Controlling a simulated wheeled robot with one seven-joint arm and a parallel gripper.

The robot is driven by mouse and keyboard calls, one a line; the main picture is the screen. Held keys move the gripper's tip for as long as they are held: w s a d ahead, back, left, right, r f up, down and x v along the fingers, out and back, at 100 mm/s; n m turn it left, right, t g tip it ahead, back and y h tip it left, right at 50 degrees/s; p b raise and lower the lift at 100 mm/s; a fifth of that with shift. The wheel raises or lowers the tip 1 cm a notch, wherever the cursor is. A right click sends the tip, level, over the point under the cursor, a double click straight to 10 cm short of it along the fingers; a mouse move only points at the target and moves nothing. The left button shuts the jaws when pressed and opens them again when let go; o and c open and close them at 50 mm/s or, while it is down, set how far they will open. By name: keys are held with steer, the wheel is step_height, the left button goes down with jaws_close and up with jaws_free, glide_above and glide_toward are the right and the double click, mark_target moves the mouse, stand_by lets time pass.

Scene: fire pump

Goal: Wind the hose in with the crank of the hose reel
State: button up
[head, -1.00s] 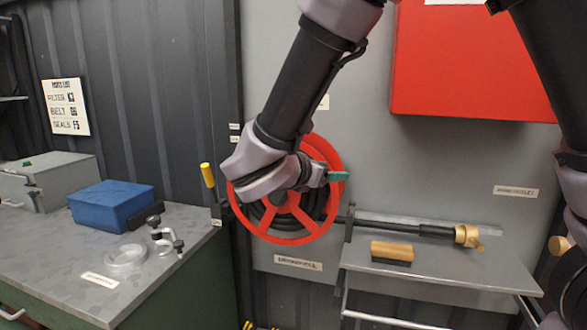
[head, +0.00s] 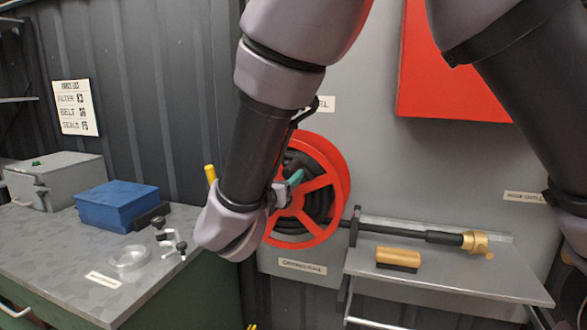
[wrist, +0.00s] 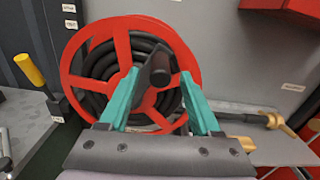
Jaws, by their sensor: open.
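The hose reel (head: 334,170) is a red spoked wheel with black hose (head: 322,205) coiled inside, mounted on the grey wall. It also fills the middle of the wrist view (wrist: 75,82). In the wrist view a dark bar with a round knob, which looks like the crank (wrist: 157,66), stands in front of the reel. My gripper (wrist: 158,76) is open, its teal fingers on either side of this bar. In the head view my gripper (head: 289,186) and forearm hide the reel's left part.
A yellow-handled lever (wrist: 30,70) stands left of the reel. A shelf (head: 440,278) at right holds a brass-tipped nozzle (head: 476,242) and a brush (head: 398,257). A bench (head: 60,250) at left carries a blue box (head: 115,207). A red cabinet (head: 455,85) hangs above right.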

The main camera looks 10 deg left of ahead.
mark_target(293, 168)
steer(key=w, duration=0.6)
steer(key=shift+d, duration=0.25)
jaws_close()
stand_by(1.1)
